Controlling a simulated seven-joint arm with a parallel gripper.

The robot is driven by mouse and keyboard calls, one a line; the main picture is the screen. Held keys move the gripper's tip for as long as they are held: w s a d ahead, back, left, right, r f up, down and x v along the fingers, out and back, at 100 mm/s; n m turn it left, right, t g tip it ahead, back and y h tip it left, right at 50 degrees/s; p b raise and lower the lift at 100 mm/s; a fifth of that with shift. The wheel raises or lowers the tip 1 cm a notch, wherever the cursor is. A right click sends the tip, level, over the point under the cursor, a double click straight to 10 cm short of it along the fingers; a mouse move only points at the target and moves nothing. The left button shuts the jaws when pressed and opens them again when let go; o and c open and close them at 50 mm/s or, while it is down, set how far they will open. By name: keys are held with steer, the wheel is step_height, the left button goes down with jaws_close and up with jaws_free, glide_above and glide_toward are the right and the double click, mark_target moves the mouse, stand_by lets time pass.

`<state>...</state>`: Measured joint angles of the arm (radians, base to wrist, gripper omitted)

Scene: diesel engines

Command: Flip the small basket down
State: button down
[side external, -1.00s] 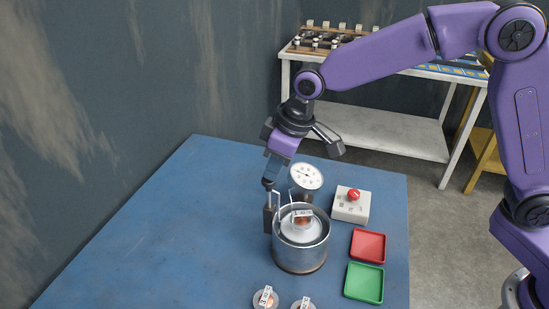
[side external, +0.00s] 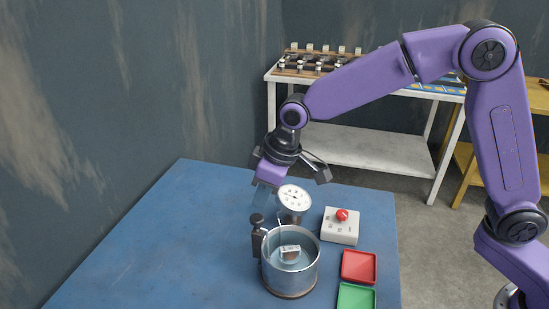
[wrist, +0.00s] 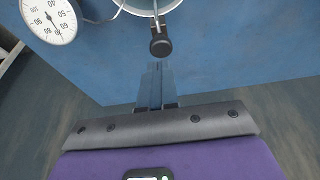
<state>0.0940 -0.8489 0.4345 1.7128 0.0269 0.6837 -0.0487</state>
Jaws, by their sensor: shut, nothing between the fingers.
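The small basket (side external: 289,255) sits low inside the round metal pot (side external: 292,278), carrying a part with a white label. Its thin wire arm (side external: 280,232) rises at the pot's left side. A black knob (side external: 257,218) tops the dark post beside the pot. My gripper (side external: 265,193) is above and slightly behind the knob, its fingers pale and hard to make out. In the wrist view the fingers (wrist: 155,70) are together and empty, pointing at the knob (wrist: 160,46) with a small gap between. Most of the basket is out of the wrist view.
A dial gauge (side external: 294,197) stands behind the pot. A white box with a red button (side external: 342,215), a red tray (side external: 359,266) and a green tray (side external: 356,297) are to the right. The table's left side (side external: 160,240) is clear.

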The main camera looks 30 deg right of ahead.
steer(key=v, duration=1)
steer(key=shift+r, duration=0.45)
steer(key=s+d+f+n+g+h, duration=0.1)
steer(key=s+d+f, duration=0.3)
steer(key=s+d, duration=0.7)
steer(key=s+d+f+n+g+h, duration=0.1)
steer(key=s+d+f, duration=0.4)
steer(key=s+d, duration=0.6)
steer(key=s+n, duration=0.1)
steer(key=s, duration=0.4)
steer(key=shift+n, duration=0.3)
steer(key=shift+f, duration=0.1)
